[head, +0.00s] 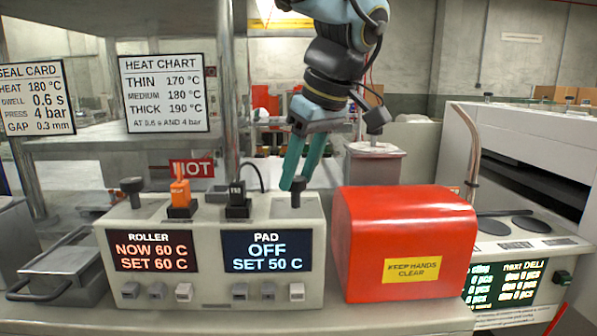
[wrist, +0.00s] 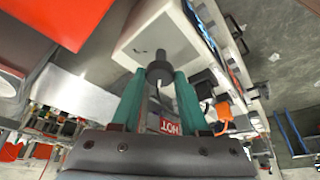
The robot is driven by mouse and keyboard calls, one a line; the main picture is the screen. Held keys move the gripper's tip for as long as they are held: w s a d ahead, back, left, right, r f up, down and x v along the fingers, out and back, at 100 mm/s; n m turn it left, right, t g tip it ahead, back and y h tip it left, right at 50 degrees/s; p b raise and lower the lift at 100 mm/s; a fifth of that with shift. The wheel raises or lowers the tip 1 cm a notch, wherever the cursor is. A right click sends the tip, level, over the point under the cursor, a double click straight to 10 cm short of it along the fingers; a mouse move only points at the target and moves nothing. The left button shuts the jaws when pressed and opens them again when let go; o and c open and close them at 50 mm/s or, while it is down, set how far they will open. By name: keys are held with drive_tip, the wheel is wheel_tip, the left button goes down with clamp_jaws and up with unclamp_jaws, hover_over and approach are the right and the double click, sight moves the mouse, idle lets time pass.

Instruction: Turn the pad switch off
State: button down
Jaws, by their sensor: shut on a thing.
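The grey control box (head: 216,290) has two displays. The pad display (head: 266,251) reads OFF, SET 50 C. The pad switch (head: 298,182) is a black knob on a short stem at the right end of the box top. It also shows in the wrist view (wrist: 159,71). My gripper (head: 290,186) reaches down from above with teal fingers. In the wrist view its fingertips (wrist: 159,80) are shut on the knob, one on each side. The stem looks roughly upright in the head view.
The roller display (head: 152,251) reads NOW 60 C, SET 60 C, with a similar black knob (head: 132,187) above it. Orange (head: 180,194) and black (head: 237,198) plugs stand between the knobs. A red guard (head: 400,245) is close on the right.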

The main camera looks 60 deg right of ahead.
idle(0.4)
drive_tip(key=shift+c, duration=2.1)
unclamp_jaws()
drive_tip(key=v, duration=1)
drive_tip(key=shift+r, duration=0.4)
drive_tip(key=shift+s, duration=0.15)
